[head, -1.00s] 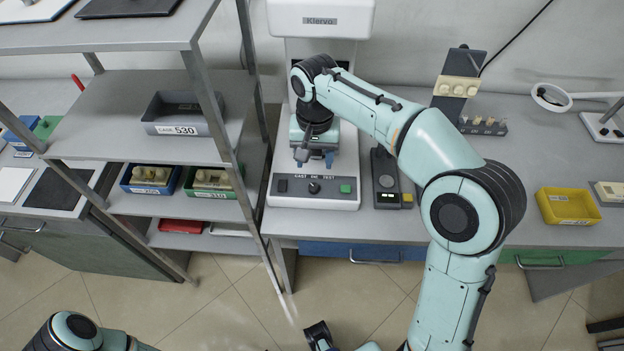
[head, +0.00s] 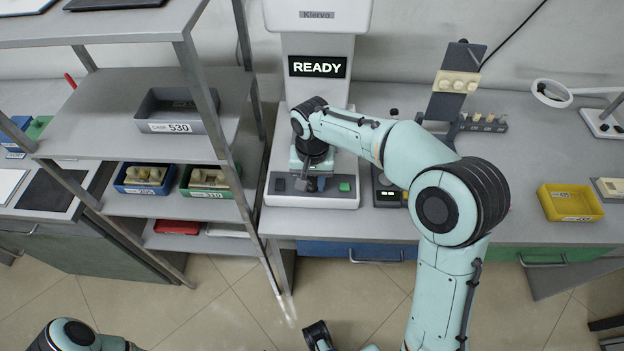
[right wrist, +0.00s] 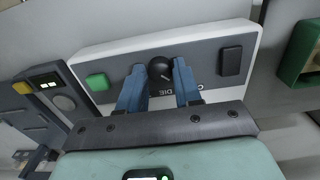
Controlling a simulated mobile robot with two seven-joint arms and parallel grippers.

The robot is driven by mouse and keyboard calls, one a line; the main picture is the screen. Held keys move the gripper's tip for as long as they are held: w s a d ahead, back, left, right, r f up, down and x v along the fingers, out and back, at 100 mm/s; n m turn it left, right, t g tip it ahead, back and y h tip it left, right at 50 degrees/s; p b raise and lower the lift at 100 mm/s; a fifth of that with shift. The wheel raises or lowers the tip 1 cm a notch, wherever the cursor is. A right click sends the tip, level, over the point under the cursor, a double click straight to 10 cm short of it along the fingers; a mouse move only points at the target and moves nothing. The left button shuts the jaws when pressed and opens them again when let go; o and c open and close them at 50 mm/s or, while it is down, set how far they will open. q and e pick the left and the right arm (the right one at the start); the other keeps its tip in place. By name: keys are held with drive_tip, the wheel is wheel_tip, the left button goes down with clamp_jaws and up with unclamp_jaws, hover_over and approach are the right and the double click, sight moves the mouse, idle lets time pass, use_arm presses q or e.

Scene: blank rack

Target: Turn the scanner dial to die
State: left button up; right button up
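The scanner (head: 330,120) is a white machine on the bench with a lit screen reading READY (head: 317,67). Its front panel (right wrist: 205,60) carries a round black dial (right wrist: 160,69) between a green button (right wrist: 97,82) and a dark switch (right wrist: 231,61). My right gripper (right wrist: 160,75) reaches down to the panel, its two blue fingers on either side of the dial. The fingers are apart; whether they touch the dial is unclear. My left gripper is not visible.
A small dark device (head: 389,190) stands right of the scanner. A shelf rack (head: 218,110) stands close on the left with labelled bins. A yellow tray (head: 570,203) and a magnifier lamp (head: 552,93) are further right, with bare bench between.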

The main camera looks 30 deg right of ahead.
clamp_jaws()
drive_tip(key=shift+m+p, duration=0.4)
drive_tip(key=shift+m, duration=0.5)
drive_tip(key=shift+r+m+p, duration=0.1)
drive_tip(key=shift+m+p, duration=0.25)
drive_tip(key=shift+m, duration=0.85)
drive_tip(key=shift+m+p, duration=0.5)
drive_tip(key=shift+m, duration=1.7)
drive_tip(key=o, duration=0.6)
unclamp_jaws()
drive_tip(key=shift+c, duration=0.2)
